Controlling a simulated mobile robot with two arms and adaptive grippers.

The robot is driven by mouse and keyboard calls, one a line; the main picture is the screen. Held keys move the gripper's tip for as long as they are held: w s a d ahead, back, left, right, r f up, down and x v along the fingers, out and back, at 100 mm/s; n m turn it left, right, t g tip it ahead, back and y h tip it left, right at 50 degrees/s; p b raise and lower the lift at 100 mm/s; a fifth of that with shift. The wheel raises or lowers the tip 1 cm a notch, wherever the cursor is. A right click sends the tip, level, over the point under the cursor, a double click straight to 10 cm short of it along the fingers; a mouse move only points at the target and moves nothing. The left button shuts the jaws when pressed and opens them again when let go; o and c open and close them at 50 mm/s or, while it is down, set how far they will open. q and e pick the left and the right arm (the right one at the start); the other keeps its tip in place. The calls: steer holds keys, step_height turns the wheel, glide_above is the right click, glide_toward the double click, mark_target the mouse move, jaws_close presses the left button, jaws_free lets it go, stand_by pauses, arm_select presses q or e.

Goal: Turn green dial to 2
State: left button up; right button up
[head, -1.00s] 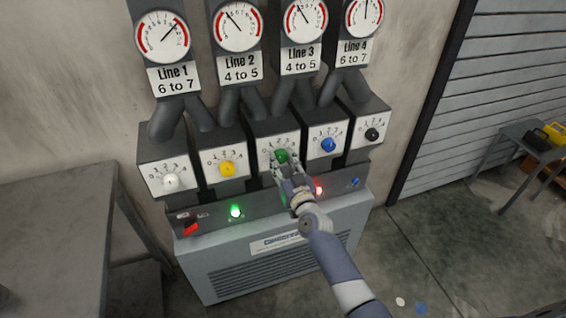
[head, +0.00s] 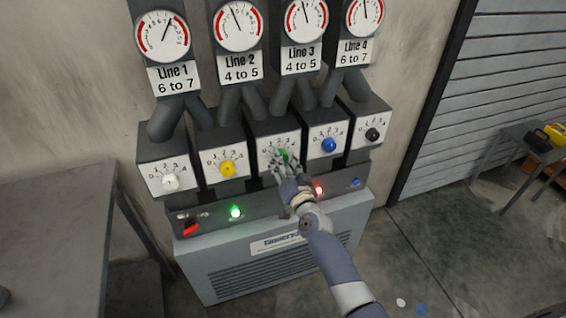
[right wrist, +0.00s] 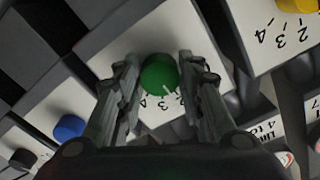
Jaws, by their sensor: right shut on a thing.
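The green dial (head: 283,154) is on the middle white-faced box of the panel, and my right gripper (head: 281,165) reaches it from below. In the right wrist view the green dial (right wrist: 159,73) sits between the two fingers of my right gripper (right wrist: 160,78), which is shut on it. The scale shows upside down there, with 3 and 4 legible beside the dial. A white mark on the dial's edge faces the numbers; the exact number it points to is unclear. My left gripper is not in view.
A white dial (head: 170,181) and a yellow dial (head: 227,168) are to the left, a blue dial (head: 329,145) and a black dial (head: 373,135) to the right. Gauges hang above. A green lamp (head: 236,212) and a red lamp (head: 318,190) glow below. A grey table (head: 60,220) stands left.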

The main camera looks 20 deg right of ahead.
steer(key=o, duration=1.1)
steer(key=shift+c, duration=0.2)
steer(key=shift+s, duration=0.1)
steer(key=s, duration=1.1)
steer(key=shift+s+d, duration=0.2)
steer(key=shift+s, duration=0.2)
steer(key=s+a+f+n+g, duration=0.1)
steer(key=s+f+g, duration=0.2)
steer(key=s+f, duration=0.55)
steer(key=s+a+f+n+g+y, duration=0.1)
steer(key=s+f+n+g, duration=0.15)
steer(key=f, duration=1.15)
steer(key=s+a+f+n+g, duration=0.1)
steer(key=s+f+g, duration=0.4)
steer(key=f, duration=0.7)
steer(key=s+d+f+n+g, duration=0.1)
steer(key=s+f, duration=0.4)
steer(key=s, duration=0.6)
steer(key=s+d+f+n+g+h, duration=0.1)
steer(key=s+d+f+g, duration=0.2)
steer(key=s+f, duration=0.3)
steer(key=s+d+f+n+g, duration=0.1)
steer(key=s+f, duration=0.4)
steer(key=s, duration=1)
steer(key=shift+s+d+f+g+h, duration=0.15)
steer(key=shift+s+d+g+h, duration=0.15)
steer(key=shift+d+g, duration=0.4)
